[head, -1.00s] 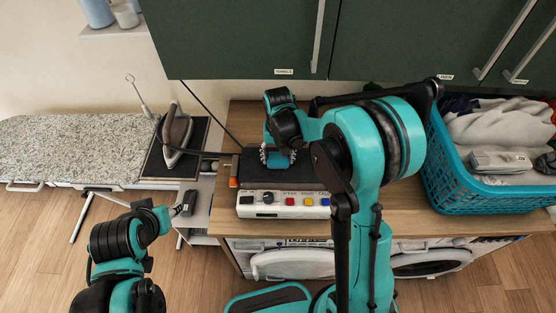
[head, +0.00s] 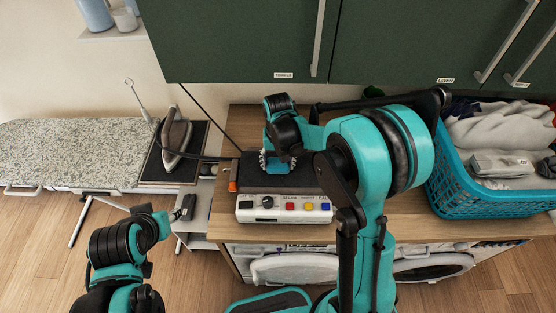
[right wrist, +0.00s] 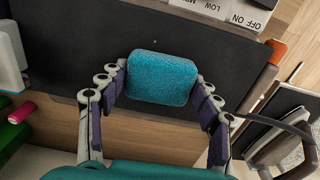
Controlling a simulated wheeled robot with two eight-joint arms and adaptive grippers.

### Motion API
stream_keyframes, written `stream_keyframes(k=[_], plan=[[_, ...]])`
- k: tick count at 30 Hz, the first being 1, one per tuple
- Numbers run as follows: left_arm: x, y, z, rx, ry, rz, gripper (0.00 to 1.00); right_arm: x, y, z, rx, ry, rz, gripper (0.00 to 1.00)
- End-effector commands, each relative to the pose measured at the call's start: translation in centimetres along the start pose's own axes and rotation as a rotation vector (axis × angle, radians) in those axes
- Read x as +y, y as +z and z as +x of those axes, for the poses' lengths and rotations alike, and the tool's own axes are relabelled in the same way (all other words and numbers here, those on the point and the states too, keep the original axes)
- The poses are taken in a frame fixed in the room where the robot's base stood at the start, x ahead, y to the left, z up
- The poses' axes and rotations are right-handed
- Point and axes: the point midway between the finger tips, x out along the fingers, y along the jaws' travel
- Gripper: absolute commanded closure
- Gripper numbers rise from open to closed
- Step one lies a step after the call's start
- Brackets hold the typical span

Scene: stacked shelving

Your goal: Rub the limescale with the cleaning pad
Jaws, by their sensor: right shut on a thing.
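The blue cleaning pad (right wrist: 162,78) is between the fingers of my right gripper (right wrist: 162,88), which is shut on it. In the head view the pad (head: 277,168) is over the dark top plate of the steam station (head: 318,174), close to its surface; whether it touches cannot be told. My right gripper (head: 278,160) partly covers it there. I cannot make out limescale; the plate under the pad is hidden. My left gripper (head: 184,208) is low at the left, apart from the station, its fingers too small and dark to read.
The station's button panel (head: 284,207) faces me on the wooden counter (head: 390,225). An iron (head: 174,137) stands on the ironing board (head: 75,150) at left, its cord running toward the station. A teal laundry basket (head: 480,200) is at right. Green cabinets (head: 240,40) hang above.

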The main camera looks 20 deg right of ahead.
Motion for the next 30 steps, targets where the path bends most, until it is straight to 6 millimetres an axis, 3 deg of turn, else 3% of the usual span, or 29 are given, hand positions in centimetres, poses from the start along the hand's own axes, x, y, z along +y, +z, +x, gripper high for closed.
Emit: stream_keyframes(k=[8,30], plan=[[0.0,0.1,0.1,0.0,0.0,0.0,0.6,-0.1,1.6,0.0,-0.006,0.0,-0.002,0.68],[0.0,0.4,0.6,0.0,0.0,0.0,0.6,0.1,-2.2,0.1,0.0,0.0,0.0,0.68]])
